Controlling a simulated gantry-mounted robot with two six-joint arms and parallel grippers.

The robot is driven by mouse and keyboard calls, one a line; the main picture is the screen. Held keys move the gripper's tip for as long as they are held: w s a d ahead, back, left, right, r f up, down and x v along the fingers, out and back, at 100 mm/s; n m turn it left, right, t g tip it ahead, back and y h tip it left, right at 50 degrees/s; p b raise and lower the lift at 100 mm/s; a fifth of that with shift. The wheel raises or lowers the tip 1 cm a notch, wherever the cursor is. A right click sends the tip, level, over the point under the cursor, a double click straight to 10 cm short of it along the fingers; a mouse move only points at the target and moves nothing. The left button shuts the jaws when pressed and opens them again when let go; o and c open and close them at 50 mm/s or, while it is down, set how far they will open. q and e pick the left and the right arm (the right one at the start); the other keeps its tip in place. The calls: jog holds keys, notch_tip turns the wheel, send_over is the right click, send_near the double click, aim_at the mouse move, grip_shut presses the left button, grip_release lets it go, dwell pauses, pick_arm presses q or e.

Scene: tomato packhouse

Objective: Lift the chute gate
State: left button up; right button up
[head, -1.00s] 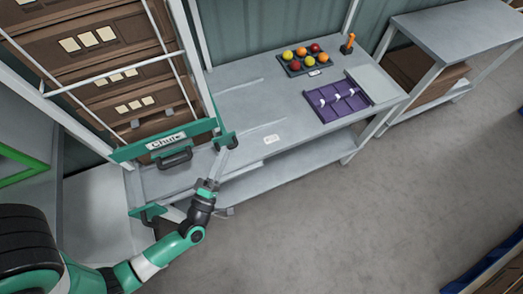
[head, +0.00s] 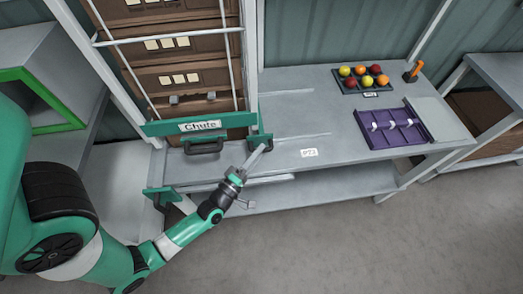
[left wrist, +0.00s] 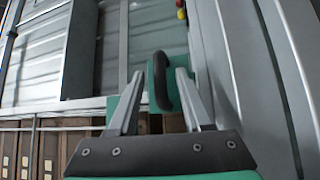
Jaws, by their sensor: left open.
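The chute gate (head: 165,128) is a green bar labelled "Chute" across the front of the stacked brown crates, low down at the bench. A black handle (head: 204,148) is on its front. A green bracket with a dark loop (head: 261,141) is at its right end, and another green bracket (head: 160,197) stands lower left. My left gripper (head: 256,158) is open and empty just in front of the right-end bracket. In the left wrist view, a black curved handle (left wrist: 160,82) on green shows between the spread fingers; contact cannot be told. My right gripper is not in view.
The grey bench (head: 320,110) is mostly bare in the middle. A dark tray of colourful fruit (head: 364,80), a purple divided tray (head: 392,127) and an orange-handled tool (head: 413,71) are on its right part. White posts (head: 249,60) flank the crate rack.

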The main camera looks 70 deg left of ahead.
pick_arm(q)
jog(key=shift+x, duration=0.95)
grip_shut()
dwell(0.7)
